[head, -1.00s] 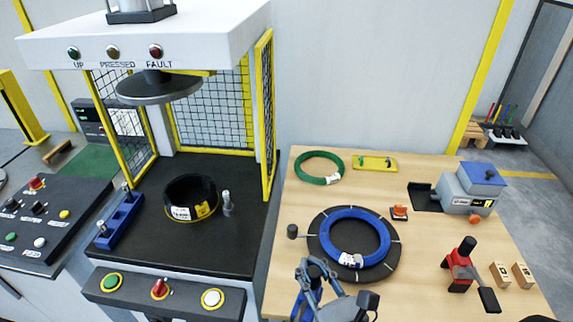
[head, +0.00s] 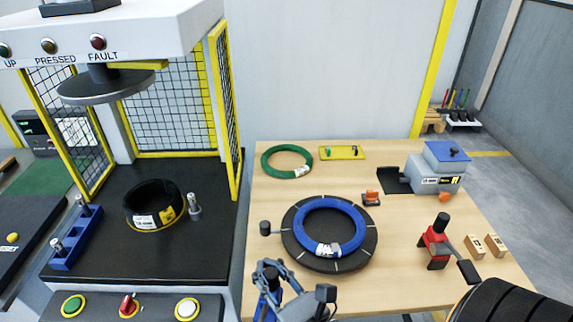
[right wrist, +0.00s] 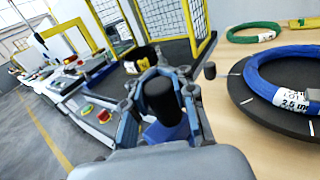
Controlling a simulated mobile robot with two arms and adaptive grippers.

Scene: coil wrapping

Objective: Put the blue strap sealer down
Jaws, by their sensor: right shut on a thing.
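My right gripper (head: 272,278) is at the bottom of the head view, by the table's near left edge. It is shut on the blue strap sealer (right wrist: 168,133), which shows a black round-topped handle and a blue body between the fingers in the right wrist view. In the head view only a little of its blue shows; the gripper hides the rest. I cannot tell whether the sealer touches the table. My left gripper is not in view.
The wooden table (head: 385,300) holds a blue coil (head: 357,222) on a black disc, a green coil (head: 266,170), a red tool (head: 437,240) and a grey-blue machine (head: 425,172). The press (head: 90,250) with a black coil stands left. Bare wood lies right of my gripper.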

